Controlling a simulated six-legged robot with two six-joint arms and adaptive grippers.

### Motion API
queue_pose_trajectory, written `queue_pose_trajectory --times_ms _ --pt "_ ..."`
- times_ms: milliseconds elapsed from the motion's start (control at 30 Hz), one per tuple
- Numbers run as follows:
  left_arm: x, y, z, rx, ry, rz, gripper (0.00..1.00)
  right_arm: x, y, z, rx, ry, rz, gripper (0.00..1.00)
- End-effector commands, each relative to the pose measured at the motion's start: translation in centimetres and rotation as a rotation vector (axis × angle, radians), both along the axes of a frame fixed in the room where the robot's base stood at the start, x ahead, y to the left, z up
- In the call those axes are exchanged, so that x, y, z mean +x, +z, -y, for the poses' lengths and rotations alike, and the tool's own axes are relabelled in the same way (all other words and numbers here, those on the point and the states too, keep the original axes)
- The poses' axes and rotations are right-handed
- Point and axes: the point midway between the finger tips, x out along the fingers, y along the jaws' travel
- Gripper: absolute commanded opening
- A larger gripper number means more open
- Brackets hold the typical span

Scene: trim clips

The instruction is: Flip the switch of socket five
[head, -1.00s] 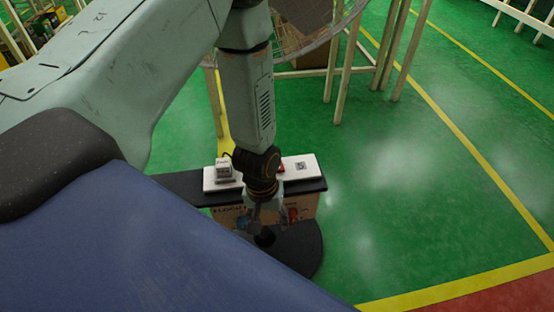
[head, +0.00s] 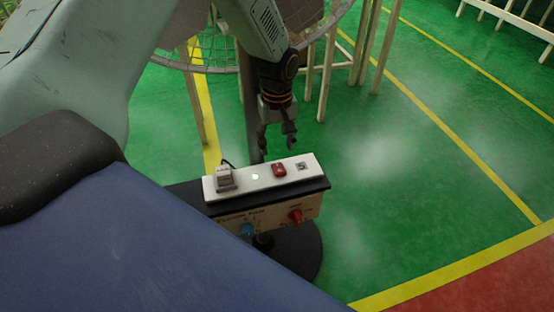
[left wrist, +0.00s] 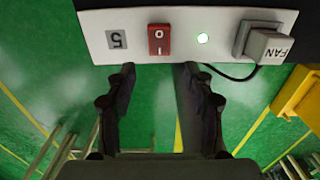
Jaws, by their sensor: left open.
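In the left wrist view the strip (left wrist: 130,42) carries a label "5" (left wrist: 117,40), the red switch (left wrist: 159,39) marked O and I, the lit light (left wrist: 203,38) and the plug marked FAN (left wrist: 268,46). My left gripper (head: 276,152) is open and empty behind the strip; its fingers also show in the left wrist view (left wrist: 160,82), apart from the switch. My right gripper is not in view.
The stand's front panel has a blue knob (head: 247,230) and a red knob (head: 296,216). A black cable (left wrist: 230,75) runs from the plug. A large caged fan (head: 225,45) and wooden posts stand behind. Green floor to the right is clear.

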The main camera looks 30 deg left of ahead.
Motion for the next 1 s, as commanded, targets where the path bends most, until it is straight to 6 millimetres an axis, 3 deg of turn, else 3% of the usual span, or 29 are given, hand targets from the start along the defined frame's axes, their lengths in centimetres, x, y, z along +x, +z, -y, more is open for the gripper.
queue_pose_trajectory --times_ms 200,400,767,1000 --pt "-0.1 -4.0 0.2 0.000 -0.001 0.000 0.53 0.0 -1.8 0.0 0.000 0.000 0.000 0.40" --pt "0.0 -5.9 0.2 0.000 -0.003 0.001 0.53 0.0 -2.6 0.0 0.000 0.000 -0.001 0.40" --pt "0.0 -6.3 0.0 0.000 -0.005 0.001 0.53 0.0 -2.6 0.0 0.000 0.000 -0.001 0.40" --pt "0.0 -6.3 -0.1 0.000 -0.005 0.001 0.32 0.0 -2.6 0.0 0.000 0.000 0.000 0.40"
